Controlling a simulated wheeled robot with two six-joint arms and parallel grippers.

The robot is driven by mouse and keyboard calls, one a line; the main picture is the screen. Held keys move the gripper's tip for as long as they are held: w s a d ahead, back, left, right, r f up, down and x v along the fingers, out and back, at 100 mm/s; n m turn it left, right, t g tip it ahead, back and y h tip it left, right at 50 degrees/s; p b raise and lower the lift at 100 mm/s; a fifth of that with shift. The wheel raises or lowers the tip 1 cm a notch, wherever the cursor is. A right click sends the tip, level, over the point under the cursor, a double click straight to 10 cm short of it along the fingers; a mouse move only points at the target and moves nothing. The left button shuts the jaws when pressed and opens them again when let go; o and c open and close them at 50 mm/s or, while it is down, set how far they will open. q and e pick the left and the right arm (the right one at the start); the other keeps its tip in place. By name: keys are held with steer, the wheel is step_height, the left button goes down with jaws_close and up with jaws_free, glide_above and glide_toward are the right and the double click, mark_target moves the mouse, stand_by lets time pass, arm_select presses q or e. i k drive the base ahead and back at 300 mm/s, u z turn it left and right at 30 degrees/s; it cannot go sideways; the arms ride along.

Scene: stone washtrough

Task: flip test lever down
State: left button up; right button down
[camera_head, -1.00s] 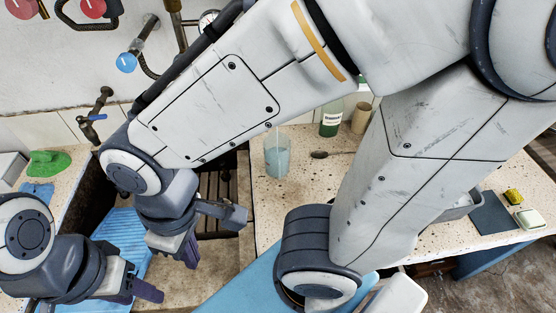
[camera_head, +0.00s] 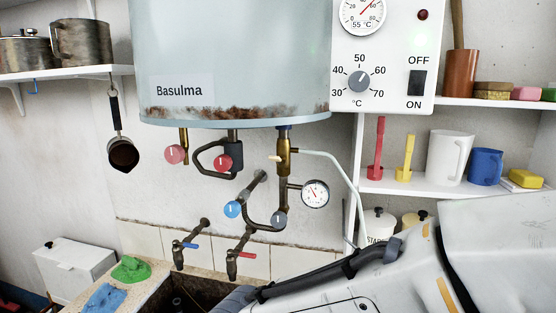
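The boiler tank (camera_head: 230,60), marked Basulma and rusty at its bottom edge, hangs on the wall. A brass valve (camera_head: 284,145) sits under its right side, with a pale hose (camera_head: 335,172) running off to the right. A small cream lever (camera_head: 274,157) sticks out to the left from this valve, roughly level; it is the likeliest test lever, but no label shows. One of my arms crosses the lower right, below the pipes and apart from the lever. Neither of my grippers' fingers shows.
Red knobs (camera_head: 222,163), a blue knob (camera_head: 233,209) and a pressure gauge (camera_head: 315,193) crowd around the lever. Two taps (camera_head: 240,255) stick out over the trough (camera_head: 180,295). A control box (camera_head: 383,55) and shelves (camera_head: 480,187) are at right.

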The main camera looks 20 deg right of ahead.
mark_target(278, 160)
steer(key=u, duration=1.15)
steer(key=k, duration=0.4)
steer(key=z, duration=1.2)
